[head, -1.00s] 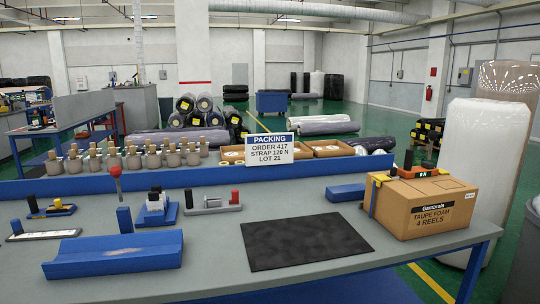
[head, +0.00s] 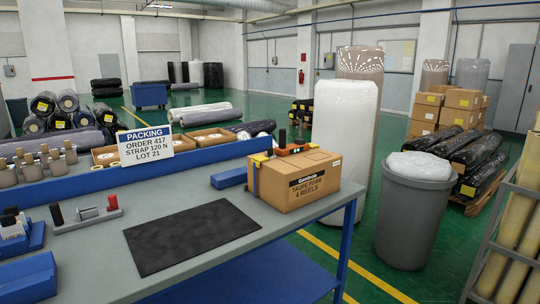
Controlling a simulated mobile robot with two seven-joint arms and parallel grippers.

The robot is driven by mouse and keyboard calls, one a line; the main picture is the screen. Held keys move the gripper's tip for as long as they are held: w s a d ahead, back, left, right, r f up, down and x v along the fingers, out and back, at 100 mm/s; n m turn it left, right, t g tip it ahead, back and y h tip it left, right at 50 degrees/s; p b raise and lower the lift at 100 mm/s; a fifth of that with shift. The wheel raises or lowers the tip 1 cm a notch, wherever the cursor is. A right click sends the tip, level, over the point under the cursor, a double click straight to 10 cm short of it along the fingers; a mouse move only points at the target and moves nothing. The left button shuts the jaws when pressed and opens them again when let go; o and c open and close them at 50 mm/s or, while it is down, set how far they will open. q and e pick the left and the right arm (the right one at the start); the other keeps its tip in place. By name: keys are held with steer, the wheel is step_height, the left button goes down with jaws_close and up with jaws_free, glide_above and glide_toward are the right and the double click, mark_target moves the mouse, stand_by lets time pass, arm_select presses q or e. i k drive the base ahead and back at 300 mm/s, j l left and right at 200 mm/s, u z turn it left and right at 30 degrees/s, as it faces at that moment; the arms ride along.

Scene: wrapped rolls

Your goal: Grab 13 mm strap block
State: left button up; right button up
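No 13 mm marking is readable, so I cannot tell which piece is the strap block. In the head view a grey fixture (head: 88,218) with a black post and a red post stands on the bench at left. Beside it, a small blue stand (head: 36,236) with black and white parts is cut by the left edge. A larger blue block (head: 28,280) sits at the bottom left corner, partly out of frame. A plain blue bar (head: 229,177) lies beside the carton. An orange and black tool (head: 295,149) rests on the carton. Neither gripper is in view.
The grey bench (head: 100,265) holds a black mat (head: 190,236) and a taped carton (head: 312,186). A blue ledge with a packing sign (head: 146,146) runs along the back. A grey bin (head: 412,215) and wrapped rolls (head: 340,135) stand right of the bench.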

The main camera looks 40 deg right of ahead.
mark_target(270, 154)
steer(key=i+l, duration=0.1)
steer(key=l, duration=0.4)
steer(key=i+l+u, duration=0.1)
steer(key=l, duration=0.35)
steer(key=i+l, duration=0.1)
steer(key=l, duration=0.4)
